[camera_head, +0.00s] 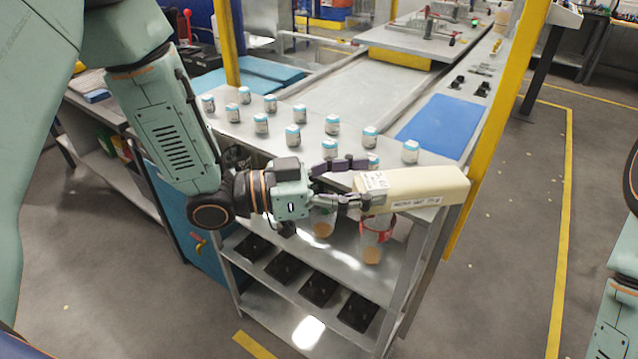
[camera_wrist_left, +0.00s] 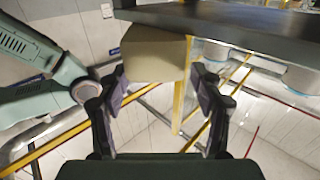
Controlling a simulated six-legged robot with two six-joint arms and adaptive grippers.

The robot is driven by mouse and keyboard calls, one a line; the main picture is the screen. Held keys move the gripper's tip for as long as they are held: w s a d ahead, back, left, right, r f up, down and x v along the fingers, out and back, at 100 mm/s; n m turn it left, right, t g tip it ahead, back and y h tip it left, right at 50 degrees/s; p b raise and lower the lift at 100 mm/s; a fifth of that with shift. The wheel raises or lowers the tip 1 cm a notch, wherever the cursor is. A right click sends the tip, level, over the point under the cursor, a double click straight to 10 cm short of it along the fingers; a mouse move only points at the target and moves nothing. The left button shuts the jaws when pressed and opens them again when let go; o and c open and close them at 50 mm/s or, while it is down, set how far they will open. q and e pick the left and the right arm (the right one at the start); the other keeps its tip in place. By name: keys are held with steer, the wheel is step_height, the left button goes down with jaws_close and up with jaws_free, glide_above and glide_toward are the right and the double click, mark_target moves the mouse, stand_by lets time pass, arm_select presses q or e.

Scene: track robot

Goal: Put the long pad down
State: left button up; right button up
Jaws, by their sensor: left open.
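The long pad (camera_head: 425,187) is a cream block with printed labels. In the head view it lies across the front right corner of the metal rack. What holds it up is not clear. My left gripper (camera_head: 352,182) is at the pad's left end, with its fingers spread apart. In the left wrist view, the pad's end face (camera_wrist_left: 155,60) shows ahead of the open fingers of the left gripper (camera_wrist_left: 162,88), partly under a dark slab. Touch between fingers and pad cannot be told. My right gripper is out of view.
Several white jars with blue lids (camera_head: 293,136) stand on the rack's top (camera_head: 345,148). Cups (camera_head: 374,240) stand on the shelf below, and black trays (camera_head: 320,288) lie lower. A yellow post (camera_head: 494,130) rises just right of the pad. A blue mat (camera_head: 440,125) lies behind.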

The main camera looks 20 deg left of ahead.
arm_select(q)
steer(key=shift+p+v, duration=0.4)
steer(key=shift+v, duration=2.9)
steer(key=shift+s, duration=0.1)
